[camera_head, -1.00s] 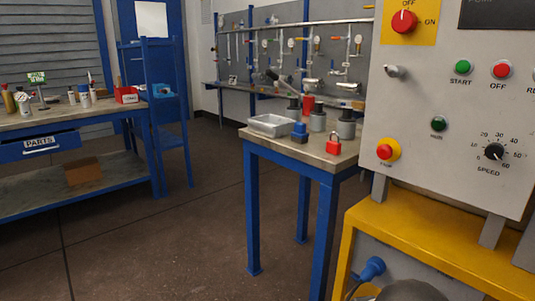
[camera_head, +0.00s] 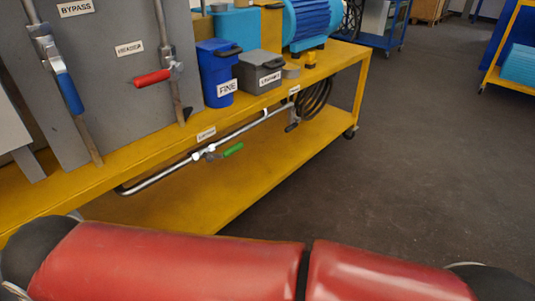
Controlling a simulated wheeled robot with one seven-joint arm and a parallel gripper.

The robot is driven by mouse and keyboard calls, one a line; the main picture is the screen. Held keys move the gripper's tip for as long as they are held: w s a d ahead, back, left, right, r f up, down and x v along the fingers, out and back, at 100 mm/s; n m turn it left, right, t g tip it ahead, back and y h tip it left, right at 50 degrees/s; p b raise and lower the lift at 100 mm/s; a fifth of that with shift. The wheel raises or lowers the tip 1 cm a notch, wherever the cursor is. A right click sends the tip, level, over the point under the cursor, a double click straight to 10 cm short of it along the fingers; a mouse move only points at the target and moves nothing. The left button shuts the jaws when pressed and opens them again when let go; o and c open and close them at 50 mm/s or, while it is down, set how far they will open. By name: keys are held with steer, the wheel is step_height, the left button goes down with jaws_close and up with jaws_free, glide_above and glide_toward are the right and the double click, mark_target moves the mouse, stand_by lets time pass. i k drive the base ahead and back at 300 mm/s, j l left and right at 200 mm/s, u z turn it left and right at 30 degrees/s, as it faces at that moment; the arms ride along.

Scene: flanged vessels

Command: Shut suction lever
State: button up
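A green-handled lever (camera_head: 233,149) sits on a thin metal pipe (camera_head: 160,178) that runs under the front edge of the yellow cart top. The handle points up and to the right, roughly along the pipe. A small label (camera_head: 206,133) is on the cart edge just above this valve; its word is too small to read surely. My gripper is out of view. The red padded links (camera_head: 190,260) across the bottom are my own arm.
A blue lever (camera_head: 69,93) hangs under the BYPASS label, and a red lever (camera_head: 152,77) is below the HEADER label. A blue FINE bin (camera_head: 217,65), a grey box (camera_head: 258,73) and a blue motor (camera_head: 310,22) stand on the cart.

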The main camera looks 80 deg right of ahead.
mark_target(230, 150)
steer(key=z, duration=2.15)
steer(key=i+z, duration=0.6)
steer(key=k+l, duration=0.05)
